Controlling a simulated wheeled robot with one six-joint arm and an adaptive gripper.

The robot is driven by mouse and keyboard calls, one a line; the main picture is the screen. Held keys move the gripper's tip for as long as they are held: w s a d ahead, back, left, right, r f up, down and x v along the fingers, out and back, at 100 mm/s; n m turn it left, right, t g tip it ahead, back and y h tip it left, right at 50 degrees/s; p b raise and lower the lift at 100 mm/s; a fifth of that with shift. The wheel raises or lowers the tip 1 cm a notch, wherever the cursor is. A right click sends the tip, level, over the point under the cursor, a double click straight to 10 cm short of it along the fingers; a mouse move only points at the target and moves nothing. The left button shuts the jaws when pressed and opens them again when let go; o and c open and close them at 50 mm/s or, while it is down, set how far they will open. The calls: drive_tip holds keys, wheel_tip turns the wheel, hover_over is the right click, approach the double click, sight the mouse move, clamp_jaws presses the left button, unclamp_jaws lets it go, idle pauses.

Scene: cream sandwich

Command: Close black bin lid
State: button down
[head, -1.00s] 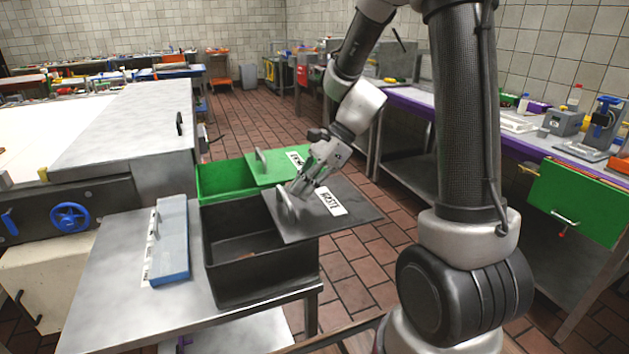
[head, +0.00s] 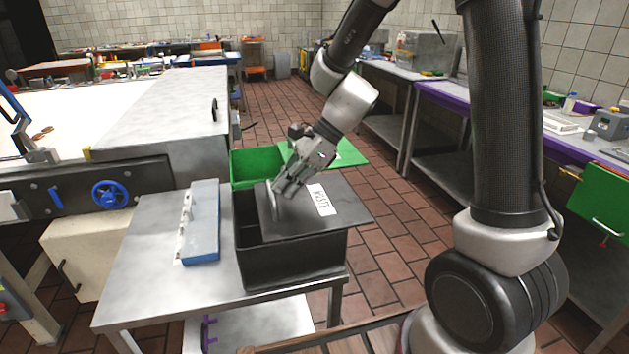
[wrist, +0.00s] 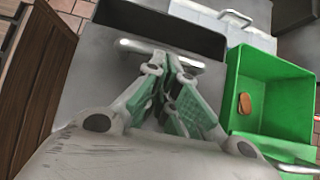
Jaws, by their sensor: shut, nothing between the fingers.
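The black bin (head: 292,265) stands on a metal table beside the green bin. Its dark lid (head: 325,222), with a white "WASTE" label (head: 321,199), lies across most of the top. A strip at the left stays open, and the lid overhangs on the right. The lid's metal handle (head: 272,203) is near its left edge; the handle also shows in the wrist view (wrist: 188,61). My gripper (head: 281,188) is shut and empty, its fingertips low at the handle on the label side. In the wrist view the fingertips (wrist: 170,62) look close against the handle; contact is unclear.
A green bin (head: 257,165) stands behind, its lid (head: 350,153) set to the right; an orange-brown piece (wrist: 244,104) lies inside. A blue-and-white flat box (head: 203,225) lies left of the black bin. The tiled floor to the right is clear.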

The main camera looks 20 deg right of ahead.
sight(304, 200)
drive_tip(key=a, duration=0.5)
drive_tip(key=shift+a, duration=0.35)
drive_tip(key=d, duration=0.1)
drive_tip(key=d+r, duration=0.1)
drive_tip(key=d, duration=0.2)
drive_tip(key=shift+w+d+r, duration=0.1)
drive_tip(key=shift+d+r, duration=0.2)
drive_tip(key=shift+d, duration=0.1)
drive_tip(key=v, duration=0.8)
drive_tip(key=s+d+r+n+t+h, duration=0.2)
drive_tip(key=s+d+n+h, duration=0.2)
drive_tip(key=s+d+n, duration=0.5)
drive_tip(key=s+d+r+n+t+h, duration=0.2)
drive_tip(key=s+d+r+n+h, duration=0.1)
drive_tip(key=s+d+n, duration=0.6)
drive_tip(key=s+d, duration=0.2)
drive_tip(key=d, duration=0.2)
drive_tip(key=shift+d+h, duration=0.3)
drive_tip(key=shift+h, duration=0.1)
